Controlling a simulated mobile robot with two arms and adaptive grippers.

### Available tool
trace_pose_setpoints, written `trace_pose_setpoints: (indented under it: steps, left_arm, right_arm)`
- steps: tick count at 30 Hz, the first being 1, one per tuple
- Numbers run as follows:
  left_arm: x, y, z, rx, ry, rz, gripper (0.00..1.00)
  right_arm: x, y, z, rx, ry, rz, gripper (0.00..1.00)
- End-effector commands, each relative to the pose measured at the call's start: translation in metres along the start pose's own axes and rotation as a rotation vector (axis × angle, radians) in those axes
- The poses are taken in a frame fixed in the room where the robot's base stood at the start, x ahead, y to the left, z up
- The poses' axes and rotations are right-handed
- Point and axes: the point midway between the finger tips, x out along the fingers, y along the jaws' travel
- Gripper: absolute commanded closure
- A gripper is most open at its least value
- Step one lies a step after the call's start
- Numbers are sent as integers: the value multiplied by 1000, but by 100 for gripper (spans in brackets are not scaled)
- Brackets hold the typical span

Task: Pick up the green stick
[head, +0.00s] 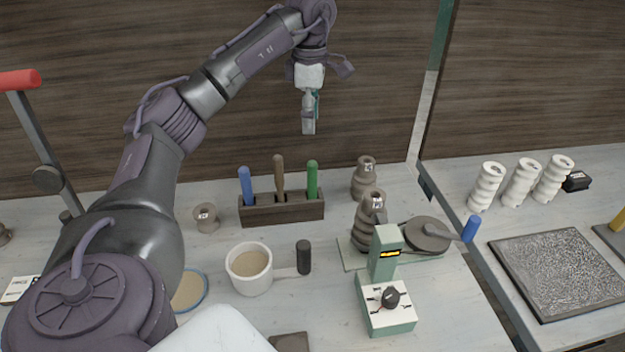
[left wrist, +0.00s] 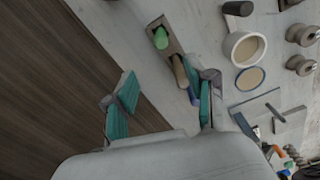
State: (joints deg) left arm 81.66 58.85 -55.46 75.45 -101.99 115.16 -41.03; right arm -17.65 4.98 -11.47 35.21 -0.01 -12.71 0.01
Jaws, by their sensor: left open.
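The green stick (head: 312,180) stands upright in the right slot of a dark wooden holder (head: 282,213). A brown stick (head: 279,176) stands in the middle slot and a blue stick (head: 246,186) in the left slot. My left gripper (head: 310,128) is open and empty, pointing down, high above and behind the holder. In the left wrist view, the green stick (left wrist: 160,38) is seen from above, beyond the open fingers (left wrist: 162,95). The brown stick (left wrist: 180,70) is beside it, and the blue stick is partly hidden by a finger. My right gripper is not in view.
A wooden wall (head: 200,60) rises behind the table.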

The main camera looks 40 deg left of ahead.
Motion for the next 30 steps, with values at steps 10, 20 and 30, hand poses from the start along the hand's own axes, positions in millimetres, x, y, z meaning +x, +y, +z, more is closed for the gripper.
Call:
trace_pose_setpoints:
  steps: [10, 20, 30]
  left_arm:
    - [54, -1, 0, 1, 3, -5, 45]
    - [94, 0, 0, 0, 1, -1, 45]
    - [136, -3, 6, 0, 2, -3, 45]
  right_arm:
    - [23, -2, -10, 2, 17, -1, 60]
    - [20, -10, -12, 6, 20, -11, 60]
    - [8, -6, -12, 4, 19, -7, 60]
